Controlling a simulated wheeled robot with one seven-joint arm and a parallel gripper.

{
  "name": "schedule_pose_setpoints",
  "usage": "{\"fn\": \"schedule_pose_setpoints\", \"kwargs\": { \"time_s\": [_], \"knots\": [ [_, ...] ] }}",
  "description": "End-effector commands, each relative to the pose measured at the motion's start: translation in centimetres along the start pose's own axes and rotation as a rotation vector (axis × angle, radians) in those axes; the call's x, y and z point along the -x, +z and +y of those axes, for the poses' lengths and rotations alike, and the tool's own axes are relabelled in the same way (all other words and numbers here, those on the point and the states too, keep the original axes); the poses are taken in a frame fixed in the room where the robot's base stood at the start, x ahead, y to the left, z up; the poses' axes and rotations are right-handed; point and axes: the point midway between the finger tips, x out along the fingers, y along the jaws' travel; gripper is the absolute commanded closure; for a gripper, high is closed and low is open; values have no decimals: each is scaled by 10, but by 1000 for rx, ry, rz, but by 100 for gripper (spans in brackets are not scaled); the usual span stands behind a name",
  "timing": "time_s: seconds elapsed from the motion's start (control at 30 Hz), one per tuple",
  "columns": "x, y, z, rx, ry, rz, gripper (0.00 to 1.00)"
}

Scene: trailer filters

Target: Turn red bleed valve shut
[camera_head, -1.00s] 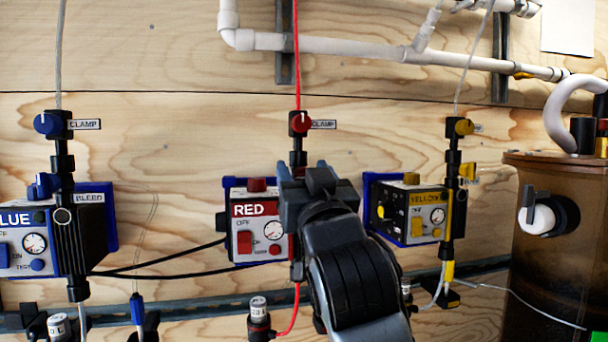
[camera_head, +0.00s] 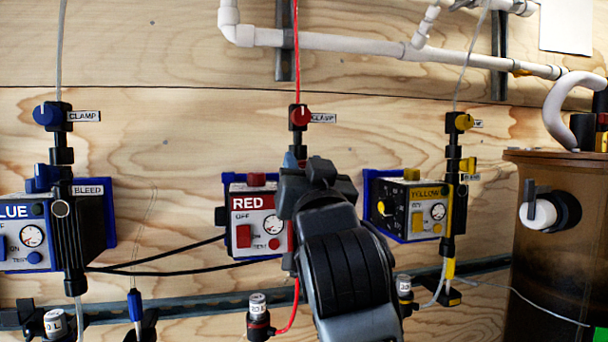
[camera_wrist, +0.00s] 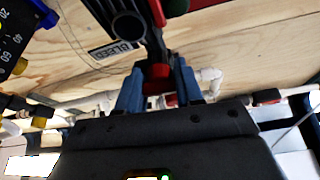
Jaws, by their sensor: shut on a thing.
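The red bleed valve (camera_wrist: 158,86) shows as a red part between the two blue fingers of my gripper (camera_wrist: 158,72) in the wrist view, with an upside-down BLEED label (camera_wrist: 110,52) beside it. My gripper is shut on this valve. In the head view my gripper (camera_head: 293,160) is at the dark column just right of the RED box (camera_head: 258,222), below the red clamp knob (camera_head: 300,115). My wrist hides the bleed valve and its label there.
The blue unit (camera_head: 30,235) stands at left and the yellow unit (camera_head: 415,210) close on the right. A red tube (camera_head: 297,60) runs above the clamp. White pipes (camera_head: 350,43) cross the top, and a brown tank (camera_head: 530,250) is at far right.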

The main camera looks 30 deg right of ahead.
Motion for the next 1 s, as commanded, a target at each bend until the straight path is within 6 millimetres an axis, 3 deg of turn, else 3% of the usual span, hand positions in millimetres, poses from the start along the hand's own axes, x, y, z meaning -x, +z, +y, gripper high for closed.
{"fn": "schedule_pose_setpoints", "kwargs": {
  "time_s": [0.17,0.2,0.43,0.77,1.0],
  "knots": [
    [0,0,0,1,0,-2,95],
    [0,0,0,1,0,-2,61],
    [0,0,0,2,0,-2,39],
    [6,1,0,2,-1,-1,38],
    [42,2,0,1,-2,-4,38]
  ]
}}
